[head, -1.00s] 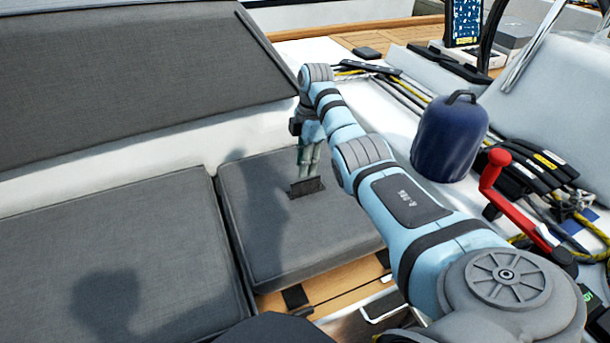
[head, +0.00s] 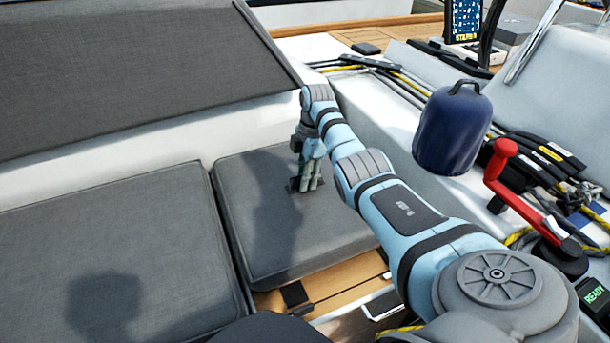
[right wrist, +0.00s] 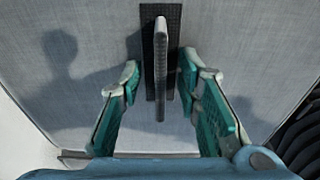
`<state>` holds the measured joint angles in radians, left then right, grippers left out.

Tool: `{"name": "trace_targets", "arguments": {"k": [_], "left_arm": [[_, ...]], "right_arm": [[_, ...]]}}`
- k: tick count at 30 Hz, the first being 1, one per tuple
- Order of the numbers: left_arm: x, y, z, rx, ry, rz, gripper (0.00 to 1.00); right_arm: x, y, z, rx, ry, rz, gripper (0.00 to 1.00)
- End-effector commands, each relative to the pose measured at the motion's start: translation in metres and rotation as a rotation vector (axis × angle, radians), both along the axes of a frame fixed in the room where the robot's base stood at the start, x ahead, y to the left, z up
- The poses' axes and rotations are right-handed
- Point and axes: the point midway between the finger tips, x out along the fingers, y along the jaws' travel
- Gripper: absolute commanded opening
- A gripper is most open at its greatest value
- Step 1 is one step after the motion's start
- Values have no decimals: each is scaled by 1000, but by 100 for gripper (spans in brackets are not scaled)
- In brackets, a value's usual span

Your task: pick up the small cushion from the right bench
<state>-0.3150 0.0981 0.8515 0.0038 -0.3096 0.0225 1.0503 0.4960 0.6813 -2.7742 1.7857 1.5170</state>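The small grey cushion (head: 340,228) lies flat on the right bench, beside a longer grey cushion. In the right wrist view the cushion (right wrist: 225,40) fills most of the picture. A dark upright tab (right wrist: 160,52) on a black base plate stands on it. My right gripper (head: 306,186) points down at the tab and partly hides it in the head view. In the right wrist view its two fingers (right wrist: 160,78) are apart, one on each side of the tab, with a gap on both sides. My left gripper is not in view.
The long grey cushion (head: 120,250) is left of the small one, with a grey backrest (head: 130,75) behind. A blue fender-like bag (head: 452,130), a red winch handle (head: 500,165) and ropes are at the right. Wooden slats (head: 340,278) show in front.

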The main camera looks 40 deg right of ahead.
Motion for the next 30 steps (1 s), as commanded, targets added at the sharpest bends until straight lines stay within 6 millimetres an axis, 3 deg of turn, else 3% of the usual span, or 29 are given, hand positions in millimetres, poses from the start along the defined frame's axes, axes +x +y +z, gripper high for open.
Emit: {"name": "trace_targets", "arguments": {"k": [11,17,30], "left_arm": [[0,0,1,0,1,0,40],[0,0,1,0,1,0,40],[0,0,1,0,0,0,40]], "right_arm": [[0,0,-2,0,1,0,29],[0,0,-2,0,1,1,0],[0,0,-1,1,0,1,0]]}}
